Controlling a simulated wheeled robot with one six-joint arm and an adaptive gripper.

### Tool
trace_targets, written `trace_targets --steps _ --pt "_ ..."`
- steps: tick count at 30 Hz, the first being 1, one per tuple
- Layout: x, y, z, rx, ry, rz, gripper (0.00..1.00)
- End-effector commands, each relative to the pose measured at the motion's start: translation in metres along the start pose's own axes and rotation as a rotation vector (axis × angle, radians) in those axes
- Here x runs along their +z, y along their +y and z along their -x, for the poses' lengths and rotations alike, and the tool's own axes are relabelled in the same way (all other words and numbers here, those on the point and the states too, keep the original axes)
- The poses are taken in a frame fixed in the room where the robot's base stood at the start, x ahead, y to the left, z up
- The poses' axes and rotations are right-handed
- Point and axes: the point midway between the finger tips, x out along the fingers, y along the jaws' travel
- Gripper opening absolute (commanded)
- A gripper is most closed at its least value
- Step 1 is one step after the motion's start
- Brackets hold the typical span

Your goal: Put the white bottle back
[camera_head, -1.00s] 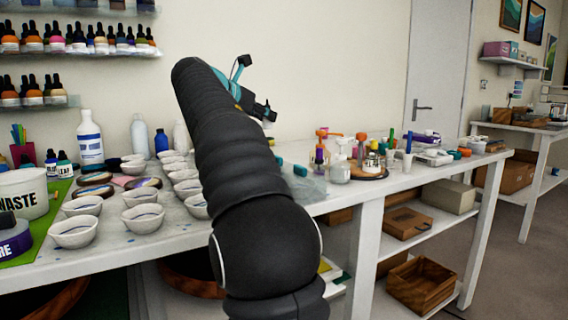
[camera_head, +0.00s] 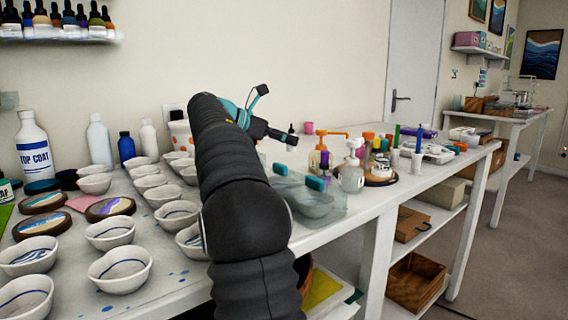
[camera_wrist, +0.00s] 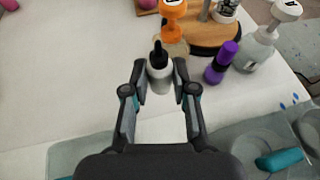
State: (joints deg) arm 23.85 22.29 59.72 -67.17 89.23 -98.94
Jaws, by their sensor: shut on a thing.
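A small white dropper bottle with a black cap (camera_wrist: 159,77) is between the fingers of my gripper (camera_wrist: 160,84) in the wrist view. The fingers are shut on its sides and it is held above the pale bench top. In the head view my gripper (camera_head: 279,135) is beyond the arm, with the bottle's dark top (camera_head: 291,131) showing at its tip. Its lower part is hard to make out there. Other white bottles, a tall plain one (camera_head: 99,142) and a slim one (camera_head: 149,139), stand at the back left of the bench.
An orange-pump bottle (camera_wrist: 172,12), a purple-capped bottle (camera_wrist: 221,62) and a white-pump bottle (camera_wrist: 262,45) stand close ahead and right. A clear tub with teal handles (camera_head: 330,203) is at the front edge. Several bowls (camera_head: 119,268) crowd the left. A dropper shelf (camera_head: 60,33) hangs upper left.

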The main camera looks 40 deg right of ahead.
Motion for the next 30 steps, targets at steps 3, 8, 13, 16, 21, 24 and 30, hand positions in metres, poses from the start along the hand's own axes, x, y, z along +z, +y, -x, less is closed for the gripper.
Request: trace_targets --steps 3,8,13,16,21,24,30 --pt "-0.012 -0.002 -0.009 -0.006 0.000 0.000 0.00" --pt "-0.023 -0.001 -0.013 -0.005 0.000 0.000 0.00" --pt "-0.045 -0.001 -0.021 -0.003 0.000 0.001 0.00" --pt "-0.053 -0.001 -0.023 -0.002 0.000 0.000 0.00" --pt "-0.056 0.000 -0.024 0.000 0.000 -0.001 0.00" --pt "-0.056 0.000 -0.024 0.000 0.000 -0.001 0.00" --pt "-0.059 0.000 -0.025 0.000 0.000 0.000 0.31"
